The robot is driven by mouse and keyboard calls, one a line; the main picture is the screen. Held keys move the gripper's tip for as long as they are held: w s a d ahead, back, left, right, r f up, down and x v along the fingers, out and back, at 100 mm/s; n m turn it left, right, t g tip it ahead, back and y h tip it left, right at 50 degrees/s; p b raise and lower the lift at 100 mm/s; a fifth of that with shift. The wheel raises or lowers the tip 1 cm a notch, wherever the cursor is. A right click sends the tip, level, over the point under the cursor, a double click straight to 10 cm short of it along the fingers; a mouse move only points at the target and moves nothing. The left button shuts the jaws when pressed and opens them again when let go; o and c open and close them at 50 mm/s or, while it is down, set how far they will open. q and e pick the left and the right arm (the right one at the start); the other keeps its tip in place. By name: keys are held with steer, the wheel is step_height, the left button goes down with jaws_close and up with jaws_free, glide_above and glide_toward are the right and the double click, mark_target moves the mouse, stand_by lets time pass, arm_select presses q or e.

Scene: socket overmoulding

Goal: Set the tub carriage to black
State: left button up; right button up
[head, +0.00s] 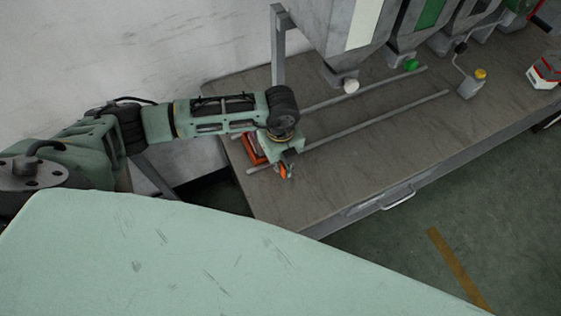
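A red-orange piece (252,150), which looks like the tub carriage, sits at the left end of two parallel rails (380,117) on the bench. My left gripper (287,170) is over it and hides much of it. An orange part shows at the gripper's tip, and I cannot tell whether the fingers are open, shut or touching the piece. A hopper with a white stripe (363,24) stands behind the rails, with a white knob (351,86) at its outlet. A green-striped hopper (431,14) with a green knob (411,64) is to its right. My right gripper is not in view.
The bench top (345,175) is clear in front of the rails. A small grey block with a yellow cap (481,74) stands at the rails' right end, beside a thin bent rod. A red and white box (545,70) is at far right. A drawer handle (398,199) juts from the front edge.

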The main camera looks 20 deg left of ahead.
arm_select(q)
steer(key=shift+w, duration=0.1)
jaws_close()
steer(key=w+d+b, duration=0.4)
steer(key=w, duration=0.1)
steer(key=w+d+b, duration=0.4)
steer(key=w+d, duration=0.1)
steer(key=shift+w+f+b, duration=0.1)
steer(key=shift+f+b, duration=0.05)
steer(key=shift+b, duration=0.2)
steer(key=shift+w+d, duration=0.25)
steer(key=shift+r, duration=0.2)
steer(key=o, duration=0.6)
jaws_free()
steer(key=shift+s, duration=0.1)
